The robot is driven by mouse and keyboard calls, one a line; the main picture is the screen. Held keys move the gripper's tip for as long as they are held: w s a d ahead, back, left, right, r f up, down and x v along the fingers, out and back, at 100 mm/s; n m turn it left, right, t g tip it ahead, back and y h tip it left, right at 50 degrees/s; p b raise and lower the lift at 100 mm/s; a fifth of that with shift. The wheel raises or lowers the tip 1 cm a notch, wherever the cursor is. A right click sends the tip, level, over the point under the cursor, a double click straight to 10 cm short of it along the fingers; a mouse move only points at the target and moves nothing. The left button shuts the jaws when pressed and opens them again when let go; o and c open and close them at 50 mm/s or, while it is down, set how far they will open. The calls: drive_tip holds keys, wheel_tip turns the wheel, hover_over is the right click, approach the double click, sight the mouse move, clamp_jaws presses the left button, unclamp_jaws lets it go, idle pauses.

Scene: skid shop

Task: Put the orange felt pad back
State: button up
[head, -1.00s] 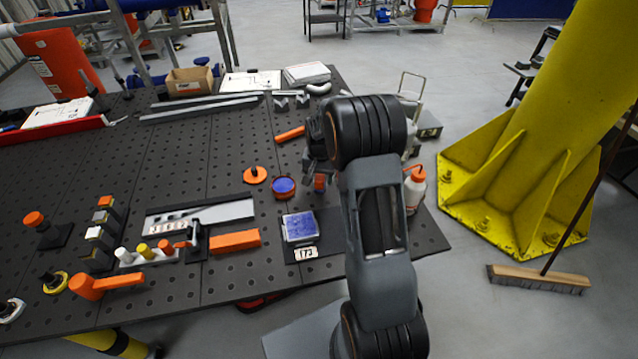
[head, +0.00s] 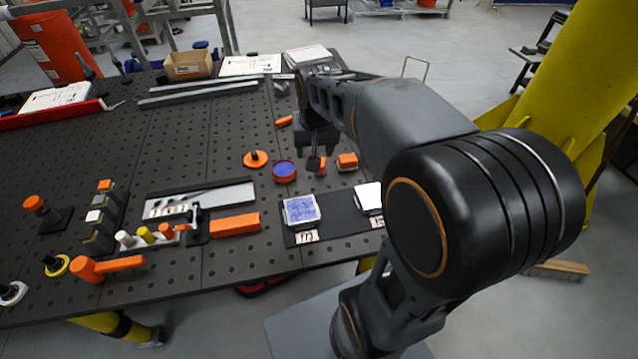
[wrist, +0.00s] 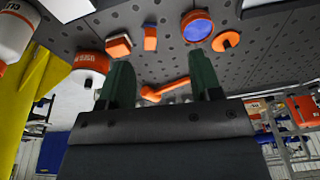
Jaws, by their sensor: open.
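An orange block with a pale side (head: 347,160) stands on the perforated table right of my gripper. It also shows in the wrist view (wrist: 118,45). Beside it is a small orange piece (head: 322,167) with a bluish end in the wrist view (wrist: 150,38). I cannot tell for sure which of these is the felt pad. A round orange tin with a blue inside (head: 284,171) lies to the left, beside an orange disc with a dark knob (head: 256,159). My gripper (head: 314,155) is open and empty near the small piece; its fingers spread apart in the wrist view (wrist: 161,65).
A blue-and-white pad (head: 300,209) and a white pad (head: 368,196) sit on a dark mat (head: 335,226) with number tags. An orange bar (head: 234,224) and a small rack (head: 150,237) lie to the left. A yellow column (head: 570,90) stands at right.

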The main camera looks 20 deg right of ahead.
drive_tip(key=s+a+n+t, duration=0.2)
drive_tip(key=s+a+n, duration=0.1)
drive_tip(key=s, duration=0.8)
drive_tip(key=shift+s+a+f, duration=0.15)
drive_tip(key=shift+a, duration=0.4)
